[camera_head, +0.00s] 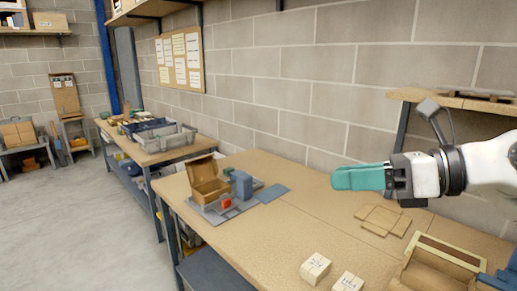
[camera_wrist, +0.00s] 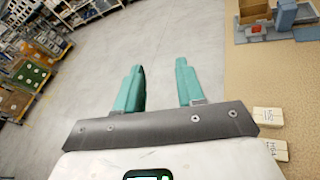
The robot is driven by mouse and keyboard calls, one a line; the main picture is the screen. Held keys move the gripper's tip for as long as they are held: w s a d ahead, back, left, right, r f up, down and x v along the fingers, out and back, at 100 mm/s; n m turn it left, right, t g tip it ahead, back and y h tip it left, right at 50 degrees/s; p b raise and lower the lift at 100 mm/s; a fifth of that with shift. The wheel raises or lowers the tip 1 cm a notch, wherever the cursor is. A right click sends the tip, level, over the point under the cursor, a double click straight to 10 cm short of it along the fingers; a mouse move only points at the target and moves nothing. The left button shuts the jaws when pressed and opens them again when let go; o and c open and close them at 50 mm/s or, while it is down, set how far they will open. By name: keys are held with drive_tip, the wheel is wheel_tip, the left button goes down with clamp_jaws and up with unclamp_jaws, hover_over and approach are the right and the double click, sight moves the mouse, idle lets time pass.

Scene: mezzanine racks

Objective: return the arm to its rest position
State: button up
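My gripper (camera_head: 358,178) has teal fingers and extends from the white arm at the right of the head view, pointing left above the workbench (camera_head: 300,215). In the wrist view my gripper (camera_wrist: 160,88) shows its two fingers apart with only grey floor visible between them. It holds nothing and touches nothing that I can see.
Below on the bench are an open cardboard box (camera_head: 207,182), a grey tray with a red block (camera_head: 226,202), two small labelled boxes (camera_head: 315,268) and (camera_head: 348,283), flat cardboard pieces (camera_head: 382,219) and a wooden crate (camera_head: 440,262). A wooden shelf (camera_head: 450,101) is behind the arm.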

wheel_tip(320, 180, up, 10)
drive_tip(key=a+m+t+y, duration=0.3)
drive_tip(key=y, duration=0.3)
drive_tip(key=d+r+m+t+h, duration=0.45)
drive_tip(key=d+m+t, duration=0.35)
drive_tip(key=m+t, duration=0.7)
drive_tip(key=w+d+f+m+t+h, duration=0.15)
drive_tip(key=d+f+m+h, duration=0.55)
drive_tip(key=m+h, duration=0.85)
wheel_tip(320, 180, down, 23)
drive_tip(key=d+m+g+h, duration=0.3)
drive_tip(key=m+g+h, duration=0.1)
drive_tip(key=m+g, duration=0.6)
drive_tip(key=s+a+f+m+g+y+b, duration=0.1)
drive_tip(key=s+f+g+b, duration=0.2)
drive_tip(key=s+f, duration=0.8)
drive_tip(key=s+a+f+g+y+b, duration=0.1)
drive_tip(key=s+f+g, duration=0.6)
drive_tip(key=f, duration=1)
drive_tip(key=s+a+f+m+g+y+b, duration=0.1)
drive_tip(key=s+f+g+b, duration=0.4)
drive_tip(key=s+f, duration=0.9)
drive_tip(key=shift+s+a+f+m+y+b, duration=0.35)
drive_tip(key=shift+a+f+y+b, duration=0.15)
drive_tip(key=shift+a+f+y, duration=0.15)
drive_tip(key=shift+r, duration=0.1)
